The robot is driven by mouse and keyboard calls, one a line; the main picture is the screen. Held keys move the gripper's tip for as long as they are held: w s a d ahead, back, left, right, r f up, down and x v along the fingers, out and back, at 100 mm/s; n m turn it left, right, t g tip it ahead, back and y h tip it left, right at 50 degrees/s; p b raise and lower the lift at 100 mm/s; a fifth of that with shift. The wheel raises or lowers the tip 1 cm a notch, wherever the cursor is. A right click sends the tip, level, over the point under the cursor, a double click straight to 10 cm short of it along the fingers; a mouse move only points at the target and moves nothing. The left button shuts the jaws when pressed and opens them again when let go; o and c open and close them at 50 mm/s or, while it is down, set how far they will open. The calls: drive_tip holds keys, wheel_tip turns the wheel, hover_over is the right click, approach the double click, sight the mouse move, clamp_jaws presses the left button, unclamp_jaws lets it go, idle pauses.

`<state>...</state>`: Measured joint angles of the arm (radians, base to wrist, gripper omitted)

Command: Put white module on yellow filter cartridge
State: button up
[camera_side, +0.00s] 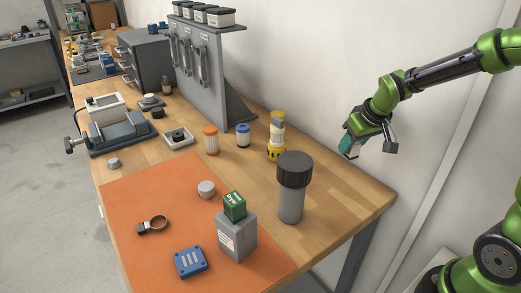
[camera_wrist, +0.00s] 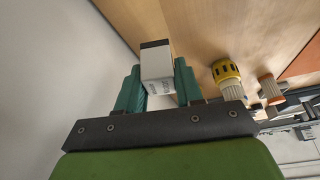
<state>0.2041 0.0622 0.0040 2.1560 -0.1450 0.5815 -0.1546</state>
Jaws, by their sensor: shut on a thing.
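The white module (camera_wrist: 158,68), a white box with a dark end and small print, sits between the teal fingers of my gripper (camera_wrist: 158,80) in the wrist view. My gripper is shut on it. In the side view my gripper (camera_side: 368,146) hangs in the air near the wall, right of the yellow filter cartridge (camera_side: 277,138); I cannot make out the module there. The cartridge stands upright on the wooden bench, with a yellow base and a pale body. In the wrist view the cartridge (camera_wrist: 226,72) is right of the module and apart from it.
A grey cylinder with a dark cap (camera_side: 292,188) stands in front of the cartridge. A blue-topped cartridge (camera_side: 243,135) and an orange-topped one (camera_side: 211,141) stand left of it. A grey rack (camera_side: 203,78) rises behind. A grey box with a green block (camera_side: 235,207) is on the orange mat.

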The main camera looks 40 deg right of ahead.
drive_tip(key=s+a+r+n+y, duration=0.1)
drive_tip(key=s+a+r+n, duration=0.1)
drive_tip(key=a+r, duration=0.7)
drive_tip(key=w+a+n+g+y, duration=0.1)
drive_tip(key=w+a+n, duration=0.2)
drive_tip(key=a, duration=0.4)
drive_tip(key=w+a+r+n+y, duration=0.1)
drive_tip(key=w+a+n, duration=0.25)
drive_tip(key=a, duration=0.25)
drive_tip(key=w+a+n+g+y, duration=0.1)
drive_tip(key=w+a+n+y, duration=0.2)
drive_tip(key=a, duration=0.4)
drive_tip(key=w+a+f+n+g, duration=0.1)
drive_tip(key=a+n, duration=0.3)
drive_tip(key=a, duration=0.8)
drive_tip(key=shift+h, duration=0.3)
drive_tip(key=f, duration=1.1)
drive_tip(key=shift+d+f, duration=0.15)
drive_tip(key=shift+d, duration=0.2)
drive_tip(key=shift+f, duration=2.35)
